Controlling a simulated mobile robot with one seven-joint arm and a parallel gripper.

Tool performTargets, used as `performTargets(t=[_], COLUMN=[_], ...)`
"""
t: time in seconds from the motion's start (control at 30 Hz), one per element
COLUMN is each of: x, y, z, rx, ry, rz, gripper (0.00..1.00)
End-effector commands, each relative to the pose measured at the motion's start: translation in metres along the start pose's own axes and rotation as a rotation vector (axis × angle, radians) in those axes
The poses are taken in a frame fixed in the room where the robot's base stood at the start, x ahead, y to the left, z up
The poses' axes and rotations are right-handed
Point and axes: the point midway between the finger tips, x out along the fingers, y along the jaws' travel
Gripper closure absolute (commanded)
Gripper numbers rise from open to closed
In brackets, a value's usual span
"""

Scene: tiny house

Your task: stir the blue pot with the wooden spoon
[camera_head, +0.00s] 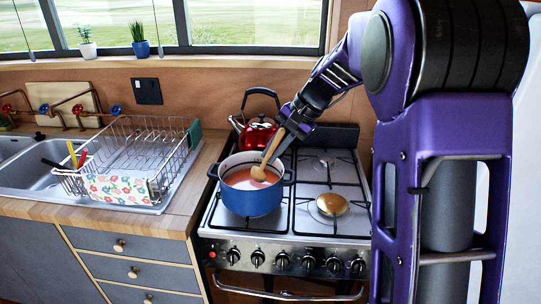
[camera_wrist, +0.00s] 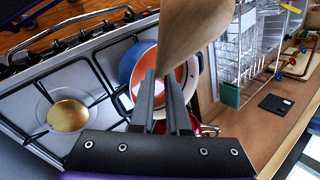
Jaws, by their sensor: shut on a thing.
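The blue pot (camera_head: 252,203) stands on the front left burner of the stove and holds reddish-orange liquid. The wooden spoon (camera_head: 271,152) slants down from my gripper (camera_head: 288,126), with its lower end inside the pot's rim, at or just over the liquid. I cannot tell how deep it reaches. In the wrist view my gripper (camera_wrist: 162,88) is shut on the spoon (camera_wrist: 203,32), which hides part of the pot (camera_wrist: 133,65).
The red kettle (camera_head: 258,135) stands close behind the pot on the stove (camera_head: 335,180). A dish rack (camera_head: 140,145) with a flowered cloth is on the counter to the left, beside the sink (camera_head: 35,165). The stove's right burners are clear.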

Motion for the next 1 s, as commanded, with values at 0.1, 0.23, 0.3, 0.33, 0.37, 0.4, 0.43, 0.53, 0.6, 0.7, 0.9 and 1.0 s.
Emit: performTargets(t=[0.1, 0.23, 0.3, 0.33, 0.37, 0.4, 0.43, 0.53, 0.6, 0.7, 0.9, 1.0], x=[-0.009, -0.018, -0.023, -0.025, -0.027, -0.030, -0.032, -0.039, -0.042, -0.045, -0.045, -0.045], y=[0.000, 0.000, 0.000, 0.000, 0.000, 0.000, 0.000, 0.000, 0.000, 0.000, 0.000, 0.000], z=[0.005, 0.010, 0.013, 0.014, 0.015, 0.017, 0.018, 0.022, 0.024, 0.026, 0.026, 0.026], rx=[0.000, -0.001, -0.001, -0.001, -0.001, -0.001, -0.001, 0.000, 0.000, 0.001, 0.001, 0.000], ry=[0.000, 0.001, 0.001, 0.001, 0.001, 0.002, 0.002, 0.001, 0.001, 0.000, 0.000, 0.000], rz=[0.000, 0.000, 0.000, 0.000, 0.000, -0.001, -0.001, -0.001, -0.001, 0.000, 0.000, 0.000], gripper=[1.00, 1.00, 1.00, 1.00, 1.00, 1.00, 1.00, 1.00, 1.00, 1.00, 1.00, 1.00])
